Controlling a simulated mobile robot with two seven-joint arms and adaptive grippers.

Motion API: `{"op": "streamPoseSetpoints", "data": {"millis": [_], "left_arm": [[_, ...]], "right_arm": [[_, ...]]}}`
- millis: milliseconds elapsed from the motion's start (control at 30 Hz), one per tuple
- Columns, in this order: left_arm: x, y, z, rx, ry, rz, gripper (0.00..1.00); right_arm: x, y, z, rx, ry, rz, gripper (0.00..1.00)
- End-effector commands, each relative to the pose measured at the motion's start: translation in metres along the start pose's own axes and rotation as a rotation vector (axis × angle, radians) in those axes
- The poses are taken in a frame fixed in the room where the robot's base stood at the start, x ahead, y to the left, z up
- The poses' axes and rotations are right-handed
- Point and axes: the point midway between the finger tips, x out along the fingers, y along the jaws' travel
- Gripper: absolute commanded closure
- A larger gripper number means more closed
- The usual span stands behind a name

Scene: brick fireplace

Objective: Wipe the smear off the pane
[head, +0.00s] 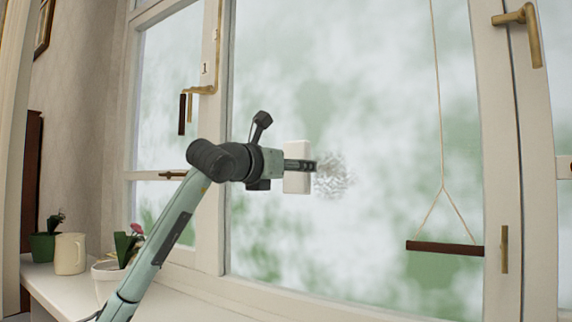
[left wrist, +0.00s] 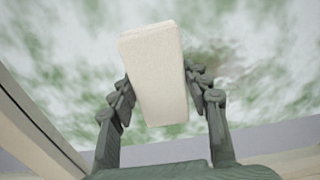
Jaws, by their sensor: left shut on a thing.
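A grey speckled smear (head: 333,175) marks the large window pane (head: 370,90). My left gripper (head: 300,165) reaches in from the left and is shut on a white block-shaped wiper (head: 296,180). The wiper is just left of the smear in the head view, in front of the pane; I cannot tell whether it touches the glass. In the left wrist view the white wiper (left wrist: 156,75) sits between both fingers of the left gripper (left wrist: 160,95), slightly tilted. A faint brownish patch, perhaps the smear (left wrist: 222,60), shows to its right. My right gripper is not in view.
A wooden bar (head: 445,248) hangs on a cord before the pane at right. Brass handles (head: 205,90) are on the frames.

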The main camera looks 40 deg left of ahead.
Motion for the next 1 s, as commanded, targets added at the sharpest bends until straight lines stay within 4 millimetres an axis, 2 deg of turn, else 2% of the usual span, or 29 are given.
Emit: {"op": "streamPoseSetpoints", "data": {"millis": [400,667,1000], "left_arm": [[0.0,-0.033,-0.002,0.001,0.006,-0.013,0.99],[-0.001,-0.041,-0.002,0.002,0.006,-0.009,0.99],[-0.003,-0.067,0.0,0.002,0.002,-0.007,0.99]], "right_arm": [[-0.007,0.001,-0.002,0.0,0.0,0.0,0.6],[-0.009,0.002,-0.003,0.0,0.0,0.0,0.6],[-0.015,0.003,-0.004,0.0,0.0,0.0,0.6]]}}
